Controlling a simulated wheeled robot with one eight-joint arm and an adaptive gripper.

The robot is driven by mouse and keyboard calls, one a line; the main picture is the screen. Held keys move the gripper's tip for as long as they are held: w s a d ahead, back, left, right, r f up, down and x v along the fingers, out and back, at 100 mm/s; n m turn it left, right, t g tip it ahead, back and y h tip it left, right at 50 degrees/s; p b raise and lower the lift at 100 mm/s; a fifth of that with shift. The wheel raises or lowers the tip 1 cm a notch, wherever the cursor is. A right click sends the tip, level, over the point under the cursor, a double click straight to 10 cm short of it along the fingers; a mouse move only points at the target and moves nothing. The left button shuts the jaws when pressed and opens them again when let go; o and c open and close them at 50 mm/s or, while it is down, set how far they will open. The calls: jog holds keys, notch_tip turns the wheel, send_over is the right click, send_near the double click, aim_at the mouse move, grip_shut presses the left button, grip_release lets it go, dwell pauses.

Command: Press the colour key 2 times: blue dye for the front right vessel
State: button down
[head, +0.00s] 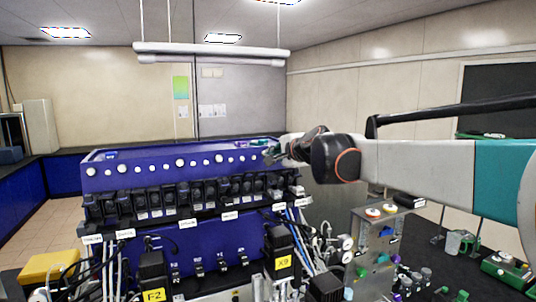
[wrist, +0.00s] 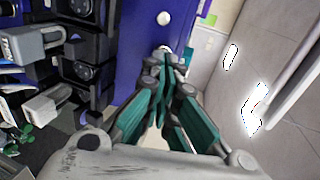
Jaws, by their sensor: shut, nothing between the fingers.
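My gripper (head: 270,154) is at the right end of the blue console (head: 200,240), beside its upper face. In the wrist view its teal fingers (wrist: 163,62) are closed together and hold nothing. Their tips point at the blue panel (wrist: 140,40), close to a white round knob (wrist: 163,18); I cannot tell whether they touch it. A row of white round knobs (head: 180,163) runs along the upper panel. I cannot pick out the colour key for blue dye or the front right vessel for sure in either view.
Black pump units (head: 195,192) line the console, also left of my fingers in the wrist view (wrist: 80,45). Cables and tubes (head: 300,225) hang at its right end. A glass jug (head: 457,243) stands near the right edge.

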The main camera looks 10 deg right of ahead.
jog(key=shift+w+a+f, duration=0.15)
jog(key=shift+w, duration=0.4)
jog(key=shift+w+f, duration=0.1)
jog(key=shift+w, duration=0.4)
jog(key=shift+s, duration=0.1)
jog(key=shift+v, duration=1.35)
